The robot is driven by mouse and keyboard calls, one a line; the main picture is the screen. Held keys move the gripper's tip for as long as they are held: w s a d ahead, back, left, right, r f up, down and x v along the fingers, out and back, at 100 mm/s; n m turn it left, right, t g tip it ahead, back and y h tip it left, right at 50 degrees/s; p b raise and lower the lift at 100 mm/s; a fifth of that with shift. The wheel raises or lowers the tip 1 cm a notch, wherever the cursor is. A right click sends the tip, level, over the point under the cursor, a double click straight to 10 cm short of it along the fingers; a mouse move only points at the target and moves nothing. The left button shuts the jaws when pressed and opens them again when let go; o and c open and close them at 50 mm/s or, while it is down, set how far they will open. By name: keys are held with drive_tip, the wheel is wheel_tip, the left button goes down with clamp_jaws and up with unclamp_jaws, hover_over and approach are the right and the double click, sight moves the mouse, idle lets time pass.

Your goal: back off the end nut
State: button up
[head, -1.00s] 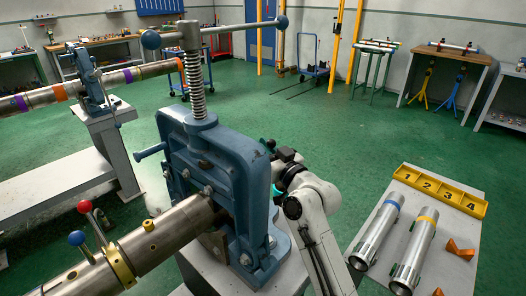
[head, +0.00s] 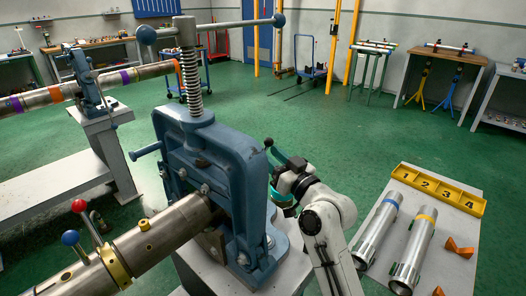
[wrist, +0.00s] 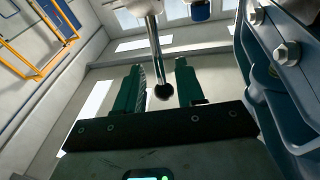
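The blue pipe vise (head: 225,160) holds a grey steel pipe (head: 165,235) that runs to the lower left. The pipe carries a brass collar (head: 115,268) and levers with red and blue knobs. My gripper (head: 280,165) is at the right side of the vise, behind its frame. In the wrist view my gripper (wrist: 162,78) is open, with two green fingers apart. A metal rod with a dark ball end (wrist: 163,91) shows in the gap between them; I cannot tell whether it touches. No part is clearly the end nut; the vise hides the pipe's far side.
The vise frame with its hex bolts (wrist: 281,50) is close on the right in the wrist view. The vise's T-handle (head: 215,28) stands above. A side table (head: 459,225) at right bears two pipes, a yellow numbered rack (head: 438,190) and orange pieces.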

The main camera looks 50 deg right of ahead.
drive_tip(key=d+b+v, duration=0.1)
drive_tip(key=v, duration=0.5)
drive_tip(key=shift+a, duration=0.5)
drive_tip(key=shift+s, duration=0.1)
